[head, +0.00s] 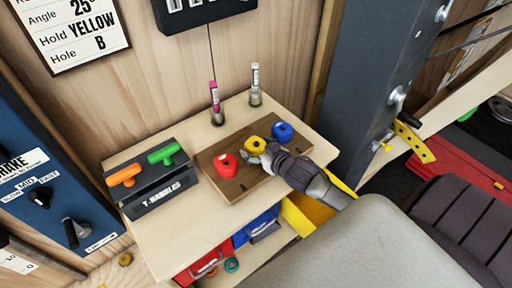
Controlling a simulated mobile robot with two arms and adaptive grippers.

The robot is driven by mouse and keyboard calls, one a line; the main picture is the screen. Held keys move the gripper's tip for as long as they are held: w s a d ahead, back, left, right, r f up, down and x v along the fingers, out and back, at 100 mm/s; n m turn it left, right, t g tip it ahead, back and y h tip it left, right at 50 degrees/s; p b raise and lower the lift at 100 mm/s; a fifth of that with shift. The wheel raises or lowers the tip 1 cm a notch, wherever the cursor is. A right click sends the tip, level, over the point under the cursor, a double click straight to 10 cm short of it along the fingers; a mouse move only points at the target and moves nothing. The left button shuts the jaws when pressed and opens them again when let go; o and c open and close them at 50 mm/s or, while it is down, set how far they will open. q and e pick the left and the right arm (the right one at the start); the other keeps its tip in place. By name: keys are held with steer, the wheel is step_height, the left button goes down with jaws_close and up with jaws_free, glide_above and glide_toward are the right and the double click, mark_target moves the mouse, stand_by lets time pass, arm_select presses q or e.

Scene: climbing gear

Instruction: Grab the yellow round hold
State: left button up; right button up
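The yellow round hold (255,144) sits on a brown wooden board on the table, between a red hold (225,166) and a blue hold (282,131). My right gripper (257,154) reaches in from the lower right, with its fingers right at the near side of the yellow hold. The fingers partly cover the hold's near edge. I cannot tell whether they touch it or how far apart they are. My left gripper is not in view.
The wooden board (214,153) lies on a light wood table (182,233). A dark box labelled T.HANDLES (158,192) with orange and green handles stands left. Two marker-like tubes stand behind the board. A dark post (372,85) rises to the right.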

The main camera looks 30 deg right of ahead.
steer(key=c, duration=0.9)
steer(key=shift+c, duration=0.2)
steer(key=shift+r, duration=0.1)
